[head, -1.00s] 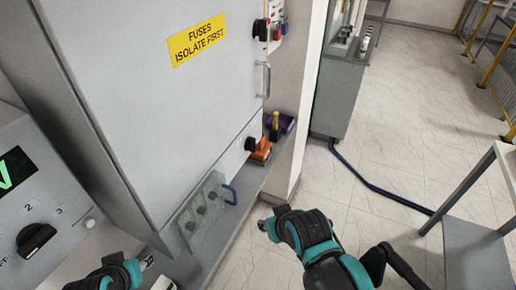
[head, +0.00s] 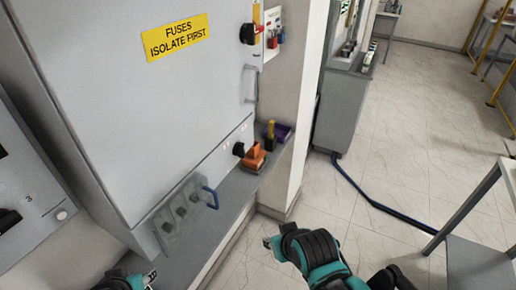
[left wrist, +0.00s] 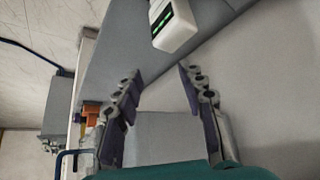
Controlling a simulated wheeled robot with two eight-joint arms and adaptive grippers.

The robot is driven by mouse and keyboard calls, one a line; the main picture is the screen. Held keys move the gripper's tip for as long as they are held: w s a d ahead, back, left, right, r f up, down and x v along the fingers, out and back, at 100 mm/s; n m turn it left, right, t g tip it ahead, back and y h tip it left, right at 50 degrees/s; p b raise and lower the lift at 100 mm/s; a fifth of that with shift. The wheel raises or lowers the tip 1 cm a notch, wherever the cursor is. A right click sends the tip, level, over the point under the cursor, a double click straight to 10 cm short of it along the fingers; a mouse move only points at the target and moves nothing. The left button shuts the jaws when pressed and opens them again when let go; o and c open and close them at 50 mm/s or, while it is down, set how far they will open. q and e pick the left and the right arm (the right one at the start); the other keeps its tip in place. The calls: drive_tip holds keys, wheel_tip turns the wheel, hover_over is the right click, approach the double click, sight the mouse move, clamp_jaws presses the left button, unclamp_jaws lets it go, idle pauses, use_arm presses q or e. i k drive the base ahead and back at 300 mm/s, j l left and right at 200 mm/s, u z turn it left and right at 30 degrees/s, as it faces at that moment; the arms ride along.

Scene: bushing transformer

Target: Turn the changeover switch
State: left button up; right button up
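Several black rotary knobs are in the head view, and I cannot tell which is the changeover switch. One knob (head: 239,149) is at the grey cabinet's lower right edge. A third knob (head: 8,220) is on the left panel, cut by the picture edge. My left gripper (left wrist: 160,75) is open and empty, its fingers apart in the left wrist view; it also shows at the bottom of the head view (head: 150,278). My right gripper (head: 270,243) is over the floor, apart from the cabinet; its opening is unclear.
The grey cabinet (head: 130,110) bears a yellow fuse label (head: 175,37). A clear cover (head: 180,214) with a blue handle is low on it. An orange item (head: 254,158) and purple tray (head: 281,134) sit on the ledge. A blue cable (head: 370,198) crosses the floor.

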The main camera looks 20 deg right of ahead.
sight(239, 150)
drive_tip(key=l+u, duration=0.15)
drive_tip(key=l, duration=0.5)
drive_tip(key=k+l+u, duration=0.1)
drive_tip(key=l, duration=0.55)
